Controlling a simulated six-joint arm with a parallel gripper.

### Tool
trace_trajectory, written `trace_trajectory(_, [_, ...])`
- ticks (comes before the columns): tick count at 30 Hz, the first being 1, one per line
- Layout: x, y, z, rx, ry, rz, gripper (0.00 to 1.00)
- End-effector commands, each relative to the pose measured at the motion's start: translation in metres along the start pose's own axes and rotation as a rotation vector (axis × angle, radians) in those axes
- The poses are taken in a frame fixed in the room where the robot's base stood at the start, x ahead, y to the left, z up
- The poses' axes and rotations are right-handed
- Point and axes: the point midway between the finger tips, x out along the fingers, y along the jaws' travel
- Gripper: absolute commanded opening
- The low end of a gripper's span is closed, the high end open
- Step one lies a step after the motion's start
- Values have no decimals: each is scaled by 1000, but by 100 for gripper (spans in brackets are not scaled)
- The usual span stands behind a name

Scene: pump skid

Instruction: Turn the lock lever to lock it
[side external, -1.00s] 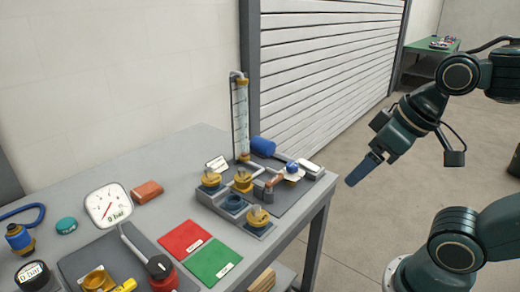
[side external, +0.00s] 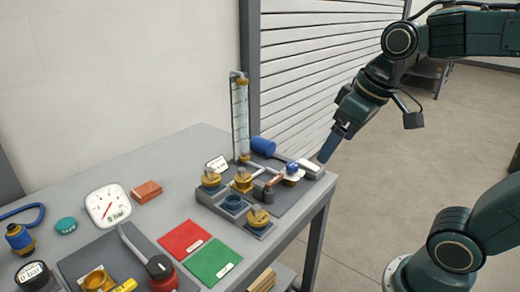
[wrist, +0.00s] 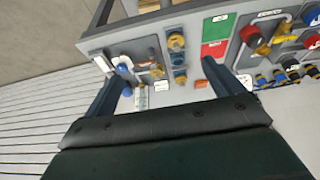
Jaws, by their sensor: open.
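No part is clearly marked as the lock lever. On the grey fixture plate (side external: 290,200) at the table's right end sits a small copper-coloured handle (side external: 274,181), beside a white piece with a blue knob (side external: 292,167). In the wrist view the copper handle (wrist: 154,70) and blue knob (wrist: 122,67) lie in the area between my fingers. My gripper (side external: 325,155) is open and empty, apart from these parts, near the table's right edge. Its two fingers show in the wrist view (wrist: 161,70).
A tall clear tube (side external: 240,118) stands at the plate's back, with a blue cylinder (side external: 263,146) beside it. Several brass fittings (side external: 242,180) stand on the plate's left. Red (side external: 185,238) and green (side external: 215,260) mats and a dial gauge (side external: 107,206) lie further left.

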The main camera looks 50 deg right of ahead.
Motion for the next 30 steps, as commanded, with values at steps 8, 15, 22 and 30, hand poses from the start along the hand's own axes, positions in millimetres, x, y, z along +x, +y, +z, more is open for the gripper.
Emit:
trace_trajectory(8, [19,14,-52,0,-93,7,93])
trace_trajectory(15, [44,30,-91,-1,-170,7,93])
trace_trajectory(22, [78,47,-124,0,-243,2,93])
trace_trajectory(30, [125,70,-154,1,-326,-9,93])
